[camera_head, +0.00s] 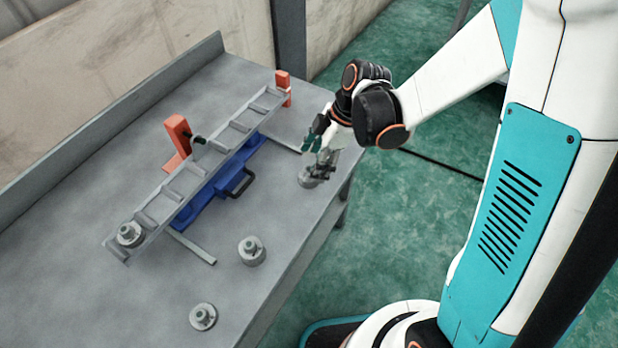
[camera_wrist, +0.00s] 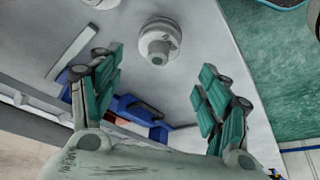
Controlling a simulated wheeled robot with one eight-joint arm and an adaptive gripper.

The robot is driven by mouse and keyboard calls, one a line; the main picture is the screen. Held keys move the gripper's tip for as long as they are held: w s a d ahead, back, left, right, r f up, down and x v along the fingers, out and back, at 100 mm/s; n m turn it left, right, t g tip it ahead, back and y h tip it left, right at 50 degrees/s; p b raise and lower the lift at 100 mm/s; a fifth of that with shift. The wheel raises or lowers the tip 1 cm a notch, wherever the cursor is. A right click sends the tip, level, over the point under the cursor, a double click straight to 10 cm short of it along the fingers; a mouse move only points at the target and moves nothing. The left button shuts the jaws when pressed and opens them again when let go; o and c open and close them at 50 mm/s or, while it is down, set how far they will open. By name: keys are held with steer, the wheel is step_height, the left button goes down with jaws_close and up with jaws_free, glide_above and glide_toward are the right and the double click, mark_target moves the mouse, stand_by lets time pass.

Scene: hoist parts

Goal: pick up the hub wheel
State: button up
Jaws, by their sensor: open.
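In the wrist view a round grey hub wheel (camera_wrist: 160,43) with a raised centre shows in line with the gap between the green fingers of my gripper (camera_wrist: 158,66).
A long grey ladder-like rail (camera_head: 171,192) lies across the table (camera_head: 90,185). Beside it are a blue fixture with a handle (camera_head: 215,194) and orange blocks (camera_head: 177,136). Another round grey part (camera_wrist: 101,3) is cut off at the wrist view's top. The front table area is mostly clear.

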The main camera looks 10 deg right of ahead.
mark_target(309, 169)
steer(key=shift+w+d+b+x, duration=0.15)
steer(key=shift+b+x, duration=0.55)
steer(key=shift+x, duration=0.65)
steer(key=shift+w+d+b+x, duration=0.15)
steer(key=shift+b+x, duration=0.5)
steer(key=shift+x, duration=0.75)
steer(key=shift+c, duration=0.2)
steer(key=c, duration=1.6)
